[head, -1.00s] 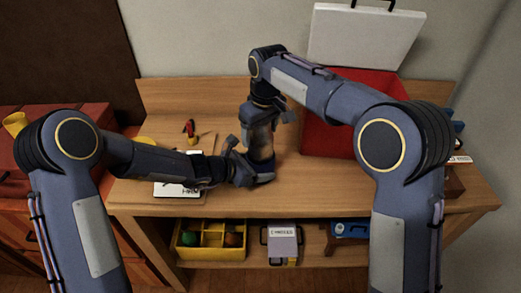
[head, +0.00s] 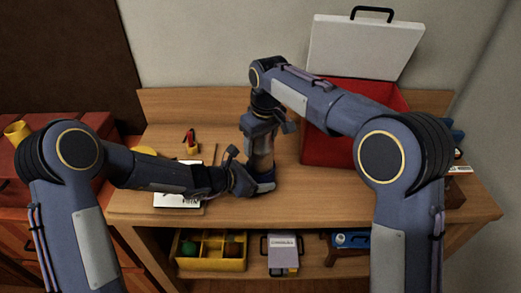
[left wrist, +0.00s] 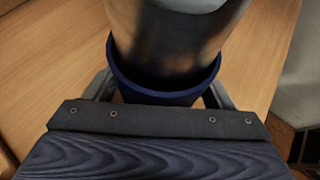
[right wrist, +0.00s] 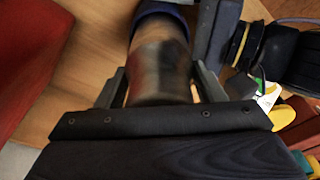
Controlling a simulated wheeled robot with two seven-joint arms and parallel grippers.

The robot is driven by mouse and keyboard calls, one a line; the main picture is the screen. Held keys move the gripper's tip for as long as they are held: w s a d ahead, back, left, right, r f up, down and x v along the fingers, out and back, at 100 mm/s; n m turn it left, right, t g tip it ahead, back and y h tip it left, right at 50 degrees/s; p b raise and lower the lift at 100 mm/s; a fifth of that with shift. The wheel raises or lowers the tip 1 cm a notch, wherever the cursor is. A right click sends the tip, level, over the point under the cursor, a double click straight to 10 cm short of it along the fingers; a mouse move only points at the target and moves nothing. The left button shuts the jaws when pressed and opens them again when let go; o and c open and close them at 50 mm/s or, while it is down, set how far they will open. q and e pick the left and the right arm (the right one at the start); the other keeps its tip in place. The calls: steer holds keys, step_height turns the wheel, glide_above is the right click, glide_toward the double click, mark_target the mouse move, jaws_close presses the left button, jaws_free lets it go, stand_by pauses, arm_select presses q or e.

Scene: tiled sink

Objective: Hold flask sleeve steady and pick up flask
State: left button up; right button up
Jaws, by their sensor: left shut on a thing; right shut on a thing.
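The flask (head: 262,151), a brownish metallic cylinder, stands about upright on the workbench with its lower part in the dark blue sleeve (head: 265,184). My left gripper (head: 250,180) is shut on the sleeve from the left. The left wrist view shows the sleeve's rim (left wrist: 165,92) between my fingers, around the flask (left wrist: 178,45). My right gripper (head: 264,127) is shut on the flask above the sleeve. The right wrist view shows the flask (right wrist: 160,70) between the fingers, with the sleeve (right wrist: 162,12) beyond. The flask's lower end is hidden.
A red case (head: 330,145) with its white lid raised stands at the right. A yellow divided box (head: 212,265) is on the shelf below. Bare bench lies in front of the case.

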step_height(320, 180, up, 10)
stand_by(0.4)
arm_select(q)
steer(key=o, duration=0.8)
